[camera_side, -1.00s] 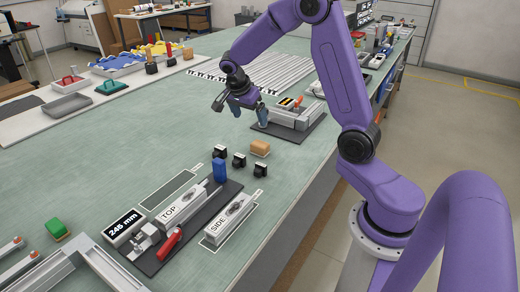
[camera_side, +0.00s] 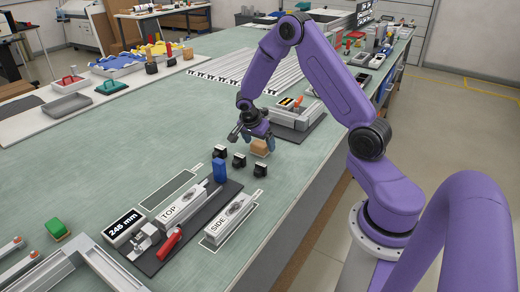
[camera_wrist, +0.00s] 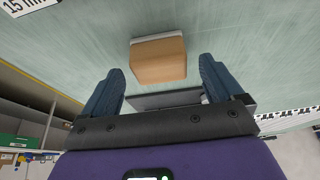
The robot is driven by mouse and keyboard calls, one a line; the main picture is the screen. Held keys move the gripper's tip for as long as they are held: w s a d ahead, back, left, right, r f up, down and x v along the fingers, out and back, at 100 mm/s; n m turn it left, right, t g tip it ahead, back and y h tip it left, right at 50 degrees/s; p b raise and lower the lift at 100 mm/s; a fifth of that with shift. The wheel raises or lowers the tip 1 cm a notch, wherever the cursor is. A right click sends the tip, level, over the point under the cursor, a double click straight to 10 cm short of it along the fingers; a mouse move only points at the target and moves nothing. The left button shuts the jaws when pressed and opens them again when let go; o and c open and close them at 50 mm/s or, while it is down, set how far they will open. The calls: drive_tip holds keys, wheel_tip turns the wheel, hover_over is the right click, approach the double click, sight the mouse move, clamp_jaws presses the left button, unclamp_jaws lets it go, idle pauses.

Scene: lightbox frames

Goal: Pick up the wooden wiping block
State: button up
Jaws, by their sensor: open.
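The wooden wiping block (camera_side: 259,147) is a small tan block with a pale underside, resting on the green table. It also shows in the wrist view (camera_wrist: 158,60), ahead of and between my two blue fingers. My gripper (camera_side: 257,144) is open, pointing down close over the block. In the wrist view the fingers of my gripper (camera_wrist: 162,80) are spread wider than the block, with gaps on both sides. In the side view the fingers partly cover the block.
Several small black blocks (camera_side: 239,160) stand just in front of the wiping block. A grey fixture (camera_side: 295,117) on a dark base lies behind my gripper. Open table lies to the left.

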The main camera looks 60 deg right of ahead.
drive_tip(key=shift+x, duration=1.05)
drive_tip(key=c, duration=1.1)
drive_tip(key=shift+o, duration=0.2)
drive_tip(key=shift+r, duration=0.15)
drive_tip(key=shift+r, duration=0.5)
drive_tip(key=s+a+r, duration=0.6)
drive_tip(key=s+r, duration=0.5)
drive_tip(key=s, duration=0.1)
drive_tip(key=shift+s+r, duration=0.35)
drive_tip(key=shift+r, duration=0.05)
